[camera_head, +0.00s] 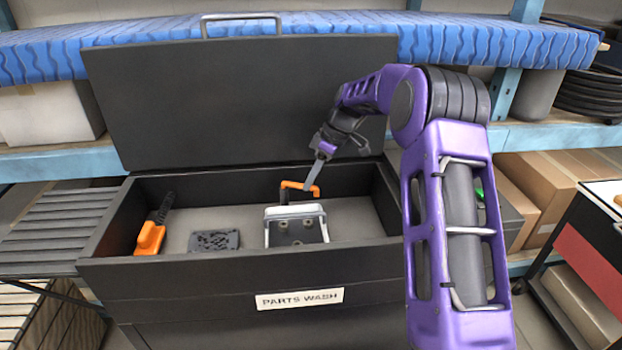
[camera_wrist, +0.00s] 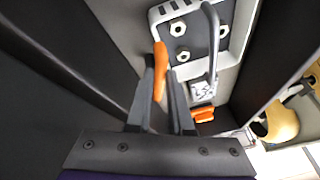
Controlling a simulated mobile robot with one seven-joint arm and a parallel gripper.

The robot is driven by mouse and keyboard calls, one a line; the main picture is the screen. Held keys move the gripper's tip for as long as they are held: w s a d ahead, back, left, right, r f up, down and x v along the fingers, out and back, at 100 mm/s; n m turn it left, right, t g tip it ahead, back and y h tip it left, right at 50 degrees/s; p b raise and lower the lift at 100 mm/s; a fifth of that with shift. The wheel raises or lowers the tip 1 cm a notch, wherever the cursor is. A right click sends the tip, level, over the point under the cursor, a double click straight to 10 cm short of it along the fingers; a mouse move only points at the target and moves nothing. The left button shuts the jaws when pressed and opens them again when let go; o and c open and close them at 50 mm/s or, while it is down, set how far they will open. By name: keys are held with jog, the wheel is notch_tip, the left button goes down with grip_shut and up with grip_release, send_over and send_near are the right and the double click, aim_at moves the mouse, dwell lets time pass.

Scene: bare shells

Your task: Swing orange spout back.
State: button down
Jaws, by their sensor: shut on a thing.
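The orange spout (camera_head: 300,186) is a bent orange piece at the back wall of the black parts wash bin (camera_head: 190,281), above and behind a white-rimmed tray. My gripper (camera_head: 316,178) reaches down from the right and is at the right end of the spout. In the wrist view the orange spout (camera_wrist: 159,57) runs between the two grey fingers of my gripper (camera_wrist: 160,88), which are shut on it. The fingers hide part of the spout.
The bin's lid (camera_head: 235,105) stands open behind my gripper. Inside are the white-rimmed tray (camera_head: 296,211) with nuts, a dark textured block (camera_head: 214,241) and an orange-handled brush (camera_head: 149,238). The wrist view shows another orange piece (camera_wrist: 203,114), not clearly identifiable.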

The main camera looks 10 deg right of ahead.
jog(key=c, duration=0.8)
grip_release()
jog(key=p+v, duration=0.2)
jog(key=v, duration=1.5)
jog(key=shift+r+p, duration=0.2)
jog(key=shift+p, duration=0.1)
jog(key=shift+s, duration=0.1)
